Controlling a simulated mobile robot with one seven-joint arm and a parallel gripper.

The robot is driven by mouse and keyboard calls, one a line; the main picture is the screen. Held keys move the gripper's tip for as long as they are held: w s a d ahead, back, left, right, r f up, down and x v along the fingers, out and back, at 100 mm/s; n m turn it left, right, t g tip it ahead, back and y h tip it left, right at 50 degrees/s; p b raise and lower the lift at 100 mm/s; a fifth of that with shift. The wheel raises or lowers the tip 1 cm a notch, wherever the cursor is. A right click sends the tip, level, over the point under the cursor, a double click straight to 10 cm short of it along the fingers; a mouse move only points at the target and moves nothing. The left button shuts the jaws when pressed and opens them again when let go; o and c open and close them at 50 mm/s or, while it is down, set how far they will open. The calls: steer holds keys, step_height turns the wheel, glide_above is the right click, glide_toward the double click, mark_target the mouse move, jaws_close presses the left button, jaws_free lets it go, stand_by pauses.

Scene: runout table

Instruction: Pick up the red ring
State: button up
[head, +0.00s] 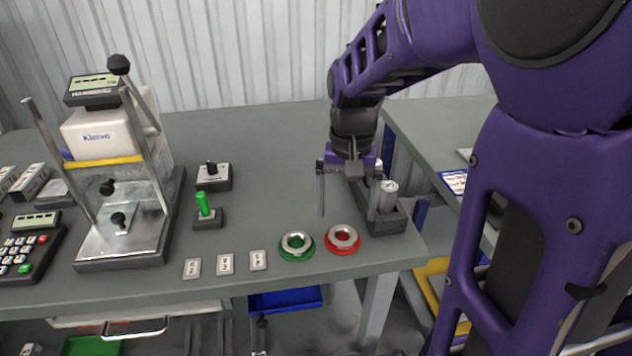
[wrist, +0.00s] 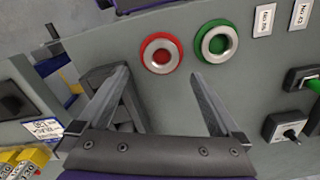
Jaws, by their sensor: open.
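The red ring (head: 343,250) lies flat near the front edge of the grey table, with a silver metal ring on its top. In the wrist view the red ring (wrist: 146,53) is just beyond the fingertips, roughly between them and a little right of the left finger. A green ring (head: 297,256) of the same make lies just left of it, also in the wrist view (wrist: 217,58). My gripper (head: 347,203) is open and empty, fingers pointing down, above the table and behind the red ring. The gripper also shows in the wrist view (wrist: 160,76).
A dark holder (head: 391,221) with a metal cylinder (head: 388,194) stands close to the gripper's right finger. Several small label plates (head: 225,264) lie left of the rings. A green-handled part (head: 203,204) and a press-like machine (head: 123,225) stand further left. The table's front edge is close.

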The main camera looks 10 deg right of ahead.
mark_target(343, 237)
step_height(343, 237, down, 5)
steer(key=shift+s+a+f+b, duration=0.1)
steer(key=shift+s+b, duration=0.05)
steer(key=shift+b, duration=0.5)
steer(key=shift+c, duration=0.2)
